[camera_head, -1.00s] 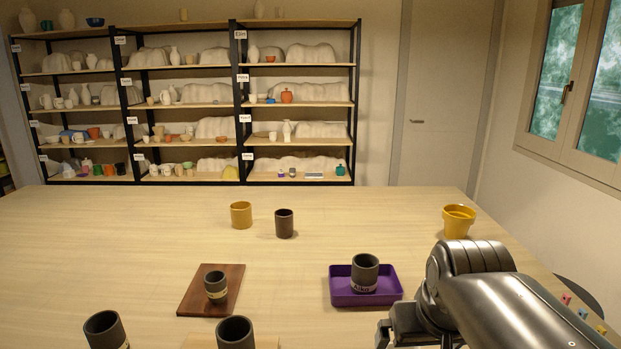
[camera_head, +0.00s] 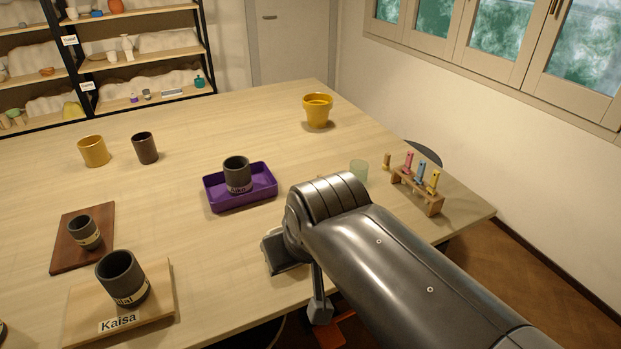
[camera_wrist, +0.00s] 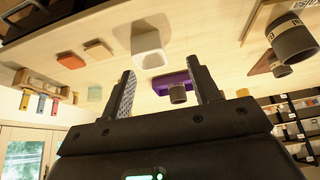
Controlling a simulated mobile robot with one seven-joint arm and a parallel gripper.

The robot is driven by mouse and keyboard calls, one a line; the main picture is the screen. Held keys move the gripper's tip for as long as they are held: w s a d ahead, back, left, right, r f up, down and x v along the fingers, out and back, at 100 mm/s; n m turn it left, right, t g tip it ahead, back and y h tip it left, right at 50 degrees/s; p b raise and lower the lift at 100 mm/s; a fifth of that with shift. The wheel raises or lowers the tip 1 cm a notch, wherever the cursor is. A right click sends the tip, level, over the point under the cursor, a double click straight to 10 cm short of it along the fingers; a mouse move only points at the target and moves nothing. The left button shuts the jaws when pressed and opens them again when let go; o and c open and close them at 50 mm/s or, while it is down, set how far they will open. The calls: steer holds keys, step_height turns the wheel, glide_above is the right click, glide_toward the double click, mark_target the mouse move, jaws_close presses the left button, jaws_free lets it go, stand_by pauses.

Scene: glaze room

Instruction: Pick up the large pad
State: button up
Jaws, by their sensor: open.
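Two flat orange-brown pieces lie on the table in the wrist view, which shows the scene upside down. In the head view my arm hides these pieces and most of the gripper.
A white block-like vessel (camera_wrist: 148,50) stands just beyond the fingers. A purple tray (camera_head: 241,201) holds a dark cup (camera_head: 237,176). A wooden rack (camera_head: 419,194) with coloured tools and a greenish glass (camera_head: 359,170) stand at right. A yellow pot (camera_head: 317,109) stands farther back. Table centre is mostly clear.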

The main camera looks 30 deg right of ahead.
steer(key=w+d+r+g, duration=0.15)
steer(key=w+d, duration=0.25)
steer(key=w, duration=0.5)
steer(key=w+d+r+g, duration=0.15)
steer(key=w+d, duration=0.25)
steer(key=w, duration=0.5)
steer(key=w+d+f, duration=0.2)
steer(key=w+d, duration=0.2)
steer(key=w, duration=0.1)
steer(key=w+d+f+g, duration=0.1)
steer(key=w+d+f, duration=0.2)
steer(key=w+d, duration=0.2)
steer(key=w+d+f+g, duration=0.1)
steer(key=w+d+f, duration=0.2)
steer(key=w+d, duration=0.1)
steer(key=shift+w+d+f, duration=0.15)
steer(key=shift+w+d, duration=0.05)
steer(key=shift+w, duration=0.25)
steer(key=shift+w+d+f+g, duration=0.2)
steer(key=shift+d+g, duration=0.1)
steer(key=shift+f, duration=0.35)
step_height(320, 180, down, 10)
steer(key=shift+w+f, duration=0.1)
steer(key=shift+f, duration=0.05)
